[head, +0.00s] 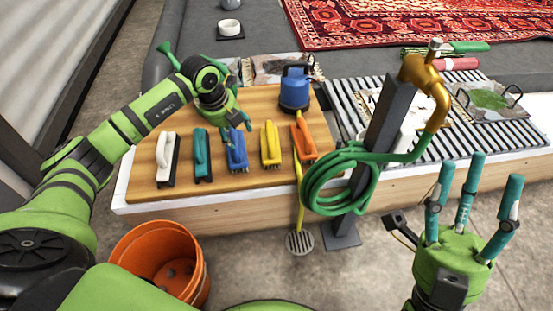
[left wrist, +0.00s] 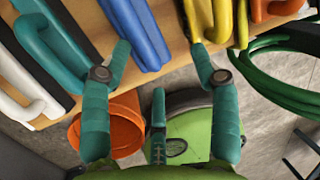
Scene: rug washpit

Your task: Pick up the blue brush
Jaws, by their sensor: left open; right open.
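The blue brush (head: 238,158) lies on the wooden board (head: 210,108), between a teal brush and a yellow brush. My left gripper (head: 235,131) is open just above the far end of the blue brush and partly covers it in the head view. In the left wrist view, the blue brush (left wrist: 140,30) is at the top, and the spread teal fingers of my left gripper (left wrist: 160,57) reach toward it with nothing between them. Whether a finger touches it is unclear. My right gripper (head: 481,170) is open and empty at the lower right, fingers pointing up.
A white brush (head: 167,158), teal brush (head: 202,155), yellow brush (head: 270,146) and orange brush (head: 304,137) share the row. A blue pump (head: 295,88) stands behind. A coiled green hose (head: 340,185) hangs on a post at right. An orange bucket (head: 160,260) stands below.

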